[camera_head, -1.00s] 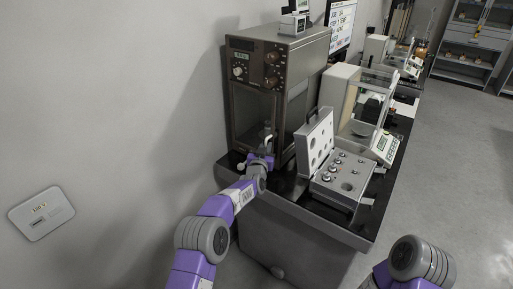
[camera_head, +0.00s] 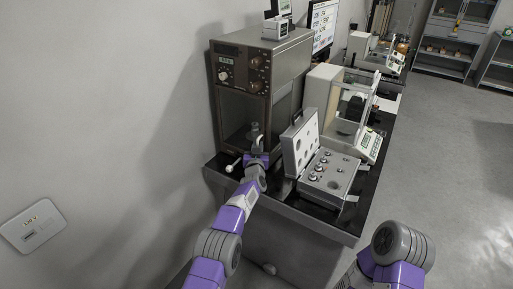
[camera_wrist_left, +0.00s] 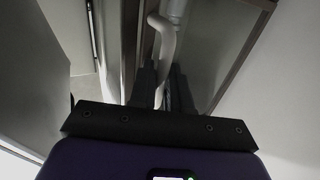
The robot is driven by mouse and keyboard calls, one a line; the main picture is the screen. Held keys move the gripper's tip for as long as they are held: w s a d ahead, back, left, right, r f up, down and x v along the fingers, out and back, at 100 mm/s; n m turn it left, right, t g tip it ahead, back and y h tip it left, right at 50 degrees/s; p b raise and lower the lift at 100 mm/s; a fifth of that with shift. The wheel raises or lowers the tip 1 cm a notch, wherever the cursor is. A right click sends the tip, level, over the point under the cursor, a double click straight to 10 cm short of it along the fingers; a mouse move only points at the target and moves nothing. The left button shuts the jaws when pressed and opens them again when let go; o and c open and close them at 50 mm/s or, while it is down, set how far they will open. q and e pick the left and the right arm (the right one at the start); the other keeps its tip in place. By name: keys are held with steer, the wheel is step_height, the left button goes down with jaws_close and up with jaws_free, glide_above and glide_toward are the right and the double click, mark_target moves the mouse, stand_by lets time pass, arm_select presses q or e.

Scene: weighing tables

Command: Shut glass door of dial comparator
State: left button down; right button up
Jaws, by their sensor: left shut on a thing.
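The dial comparator (camera_head: 262,62) is a tall brown cabinet with knobs and a small display, at the back left of the dark table. Its glass front (camera_head: 236,108) faces me; how far the door stands open I cannot tell. My left gripper (camera_head: 256,137) is at the lower part of this front. In the left wrist view, my left gripper (camera_wrist_left: 162,88) is shut on a pale curved door handle (camera_wrist_left: 165,45), which runs between the two dark fingers. A glass pane (camera_wrist_left: 207,45) shows behind the handle. My right gripper is out of view; only part of that arm shows.
An open grey weight case (camera_head: 325,180) with several metal weights stands right of my left arm. A balance with glass walls (camera_head: 352,100) stands behind it. A small white-tipped lever (camera_head: 230,167) is left of my gripper. The floor (camera_head: 440,170) at right is clear.

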arm_select(q)
steer(key=shift+d+r, duration=0.1)
steer(key=shift+r, duration=0.35)
steer(key=c, duration=1.3)
jaws_free()
steer(key=shift+r, duration=0.1)
steer(key=shift+o, duration=0.2)
steer(key=shift+s, duration=0.1)
steer(key=s+f, duration=0.1)
steer(key=s, duration=0.6)
steer(key=shift+s+a+p, duration=0.2)
steer(key=shift+a+p, duration=0.1)
steer(key=shift+p, duration=0.1)
steer(key=shift+f, duration=0.1)
